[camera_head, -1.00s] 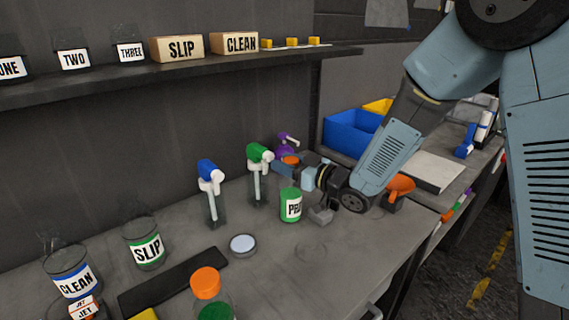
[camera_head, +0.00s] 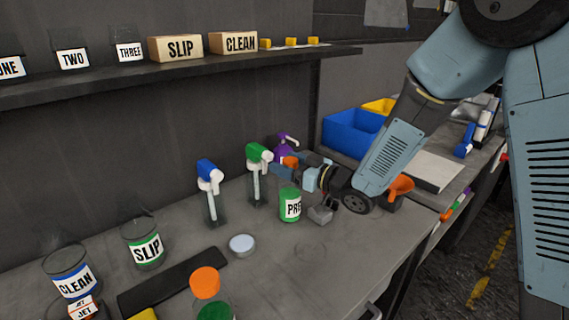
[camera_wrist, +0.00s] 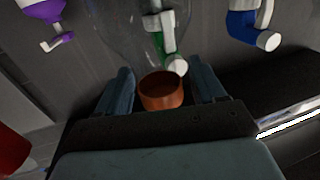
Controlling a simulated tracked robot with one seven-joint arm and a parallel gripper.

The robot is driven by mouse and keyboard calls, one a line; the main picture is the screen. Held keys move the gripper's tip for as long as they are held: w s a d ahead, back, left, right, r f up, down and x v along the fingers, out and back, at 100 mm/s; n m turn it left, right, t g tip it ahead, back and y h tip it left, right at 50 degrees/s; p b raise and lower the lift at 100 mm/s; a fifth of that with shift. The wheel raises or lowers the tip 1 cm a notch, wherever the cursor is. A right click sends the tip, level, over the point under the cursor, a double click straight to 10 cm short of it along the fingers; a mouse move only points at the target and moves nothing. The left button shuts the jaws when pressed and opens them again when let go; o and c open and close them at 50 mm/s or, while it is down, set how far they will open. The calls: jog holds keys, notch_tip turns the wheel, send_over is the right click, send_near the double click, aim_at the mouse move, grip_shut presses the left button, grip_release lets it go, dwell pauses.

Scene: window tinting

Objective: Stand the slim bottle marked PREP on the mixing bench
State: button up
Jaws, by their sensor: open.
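The slim bottle marked PREP (camera_head: 290,207) stands upright on the grey bench (camera_head: 285,262), its label partly turned away; its green lower part shows. An orange cap (camera_head: 291,162) above it seems to be its top, with clear walls between. My gripper (camera_head: 283,172) reaches in from the right at cap height. In the wrist view my gripper (camera_wrist: 162,84) is open, with the orange cap (camera_wrist: 162,93) between its fingers and clear gaps on both sides. The clear body spreads out beyond the cap. Contact with the bottle does not show.
Green (camera_head: 257,180) and blue (camera_head: 211,195) spray bottles stand close left of PREP, a purple one (camera_head: 285,146) behind. Blue bin (camera_head: 350,135) stands behind.

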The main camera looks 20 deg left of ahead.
jog(key=v, duration=1.1)
jog(key=shift+d, duration=0.2)
jog(key=w+d+r+m+t+h, duration=0.2)
jog(key=w+d+r+t+h, duration=0.15)
jog(key=d, duration=0.25)
jog(key=w+d+r+m+t+h, duration=0.2)
jog(key=w+d+t+h, duration=0.15)
jog(key=d, duration=0.25)
jog(key=d+r+m+h, duration=0.2)
jog(key=d+h, duration=0.1)
jog(key=d, duration=0.4)
jog(key=d+r+m+h, duration=0.2)
jog(key=d+m+h, duration=0.15)
jog(key=d, duration=0.35)
jog(key=s+d+r+m+g+h, duration=0.2)
jog(key=s+d+m+g+h, duration=0.15)
jog(key=s+d, duration=0.65)
jog(key=s+d+m+g, duration=0.1)
jog(key=s+m+g, duration=0.1)
jog(key=s, duration=1.1)
jog(key=shift+d, duration=0.3)
jog(key=shift+r+g, duration=0.1)
jog(key=shift+g, duration=0.15)
